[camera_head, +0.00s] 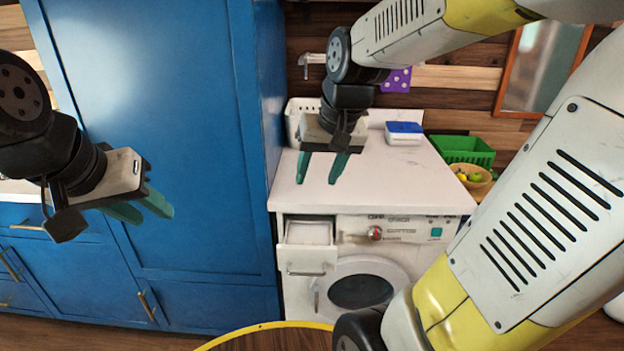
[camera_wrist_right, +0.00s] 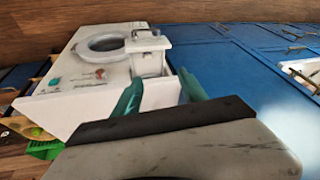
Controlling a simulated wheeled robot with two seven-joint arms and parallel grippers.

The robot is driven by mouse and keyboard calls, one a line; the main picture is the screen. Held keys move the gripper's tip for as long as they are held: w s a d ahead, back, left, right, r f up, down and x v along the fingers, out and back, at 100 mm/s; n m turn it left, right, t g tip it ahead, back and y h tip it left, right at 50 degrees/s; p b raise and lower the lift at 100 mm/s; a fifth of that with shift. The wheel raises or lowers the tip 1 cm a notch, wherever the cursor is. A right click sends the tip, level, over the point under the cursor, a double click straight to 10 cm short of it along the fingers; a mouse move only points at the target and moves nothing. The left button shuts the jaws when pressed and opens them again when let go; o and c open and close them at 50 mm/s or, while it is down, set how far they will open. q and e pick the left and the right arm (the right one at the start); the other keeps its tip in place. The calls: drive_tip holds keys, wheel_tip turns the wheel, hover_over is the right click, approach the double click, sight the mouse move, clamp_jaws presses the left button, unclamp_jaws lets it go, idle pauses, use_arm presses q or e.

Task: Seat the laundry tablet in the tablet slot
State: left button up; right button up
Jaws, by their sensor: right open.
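The white washing machine (camera_head: 350,225) has its detergent drawer (camera_head: 306,257) pulled out at the upper left of its front. The drawer's light interior shows, but I cannot make out the tablet slot in it. The drawer also shows in the right wrist view (camera_wrist_right: 149,44), beyond the fingertips. My right gripper (camera_head: 320,181) is open above the left part of the machine's top, behind the drawer, with nothing visible between its green fingers. My left gripper (camera_head: 155,218) is open and empty in front of the blue cabinet. I cannot identify the laundry tablet in either view.
A white basket (camera_head: 300,110) stands at the back left. The tall blue cabinet (camera_head: 180,130) borders the machine's left. The machine's top centre is clear.

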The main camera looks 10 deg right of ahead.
drive_tip(key=s+r+n+t, duration=0.1)
drive_tip(key=s+r+t, duration=0.1)
drive_tip(key=s, duration=0.7)
drive_tip(key=shift+a+r+y, duration=0.25)
drive_tip(key=shift+a+y, duration=0.05)
drive_tip(key=shift+a, duration=0.15)
idle(0.5)
